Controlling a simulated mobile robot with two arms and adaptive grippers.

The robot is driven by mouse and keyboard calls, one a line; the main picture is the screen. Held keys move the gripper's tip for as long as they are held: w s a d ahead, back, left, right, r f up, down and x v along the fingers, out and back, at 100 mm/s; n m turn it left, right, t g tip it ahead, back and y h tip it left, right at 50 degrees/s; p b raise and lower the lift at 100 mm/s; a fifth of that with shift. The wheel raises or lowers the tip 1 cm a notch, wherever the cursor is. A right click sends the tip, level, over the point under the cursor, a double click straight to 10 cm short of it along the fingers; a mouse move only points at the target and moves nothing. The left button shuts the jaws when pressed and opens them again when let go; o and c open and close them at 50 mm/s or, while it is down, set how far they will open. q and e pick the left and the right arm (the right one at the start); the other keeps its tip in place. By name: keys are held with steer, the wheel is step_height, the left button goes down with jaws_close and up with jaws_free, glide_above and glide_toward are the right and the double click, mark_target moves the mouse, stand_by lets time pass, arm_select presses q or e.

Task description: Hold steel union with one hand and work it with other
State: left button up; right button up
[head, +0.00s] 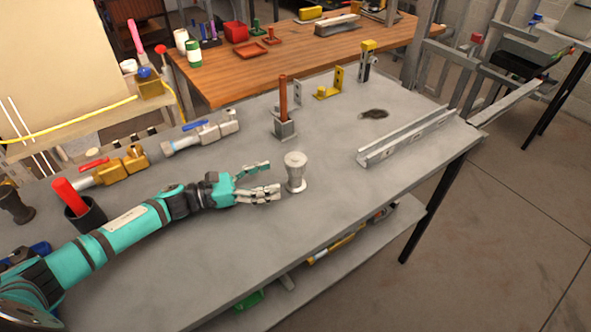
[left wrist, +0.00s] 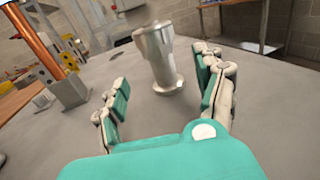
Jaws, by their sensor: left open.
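The steel union (head: 295,172) is a silvery, flared metal piece standing upright on the grey workbench. It also shows in the left wrist view (left wrist: 159,58), just ahead of the fingers. My left gripper (head: 270,180) comes in from the left with its fingers spread. In the left wrist view the gap between its fingertips (left wrist: 160,85) is empty and faces the union. I cannot tell from the pictures whether a fingertip touches it. My right gripper is not in view.
A copper pipe in a grey block (head: 285,128) stands behind the union. Brass and steel valves (head: 205,135) lie at the back left. A metal channel (head: 405,138) lies to the right. The bench's front middle (head: 290,235) is clear. A wooden table (head: 220,85) stands behind.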

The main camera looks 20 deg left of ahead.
mark_target(288, 173)
arm_select(q)
steer(key=x, duration=0.2)
steer(key=shift+w+d, duration=0.2)
steer(key=shift+d, duration=0.05)
steer(key=shift+w+d+r+p, duration=0.15)
steer(key=shift+d+p, duration=0.15)
steer(key=shift+p, duration=0.25)
steer(key=p+x, duration=0.1)
steer(key=x, duration=0.2)
steer(key=shift+w+d+r+p, duration=0.2)
steer(key=shift+d+p, duration=0.1)
steer(key=shift+p, duration=0.1)
steer(key=shift+w+d+f, duration=0.2)
steer(key=shift+w+d, duration=0.05)
steer(key=shift+d, duration=0.1)
steer(key=shift+a, duration=0.1)
steer(key=shift+c, duration=1.2)
jaws_close()
